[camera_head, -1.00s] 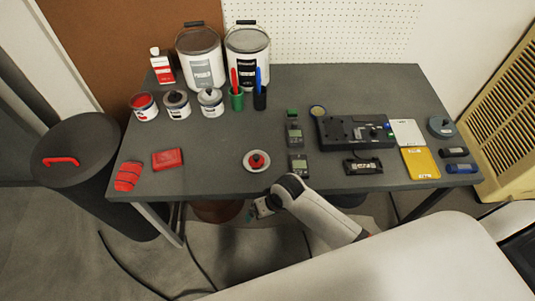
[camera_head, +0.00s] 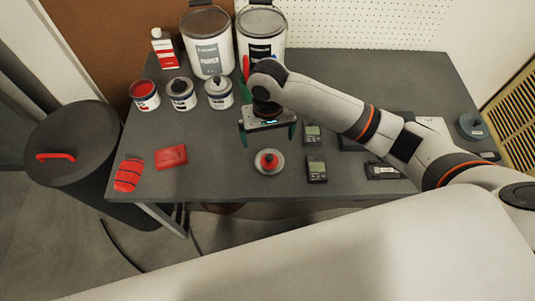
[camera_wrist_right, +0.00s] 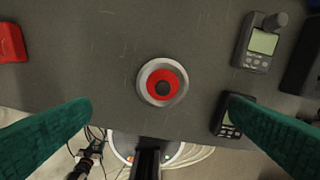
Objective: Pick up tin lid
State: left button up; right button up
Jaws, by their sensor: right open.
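The tin lid (camera_head: 268,162) is a small round disc with a grey rim, a red ring and a dark knob. It lies flat on the grey table (camera_head: 215,170) near the front edge. In the right wrist view the tin lid (camera_wrist_right: 162,83) sits centrally, ahead of and between the two green fingers. My right gripper (camera_head: 269,138) is open and empty, above the table and just behind the lid in the head view. Its fingers (camera_wrist_right: 165,125) are wide apart and do not touch the lid. My left gripper is not in view.
Two handheld meters (camera_head: 316,168) (camera_head: 312,134) lie right of the lid. A red block (camera_head: 171,156) and a red roll (camera_head: 129,173) lie left. Small tins (camera_head: 181,94) and large paint cans (camera_head: 208,45) stand behind. The table between the red block and lid is clear.

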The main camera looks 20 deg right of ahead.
send_over(270, 157)
jog(key=f, duration=0.5)
jog(key=shift+a+f, duration=0.1)
jog(key=shift+a, duration=0.1)
jog(key=f, duration=0.4)
jog(key=shift+d+f, duration=0.2)
jog(key=shift+f, duration=0.6)
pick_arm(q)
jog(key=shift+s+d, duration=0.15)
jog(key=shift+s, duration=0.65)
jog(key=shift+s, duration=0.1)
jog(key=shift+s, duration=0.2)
pick_arm(e)
jog(key=c, duration=1)
jog(key=shift+o, duration=0.2)
jog(key=shift+r, duration=0.1)
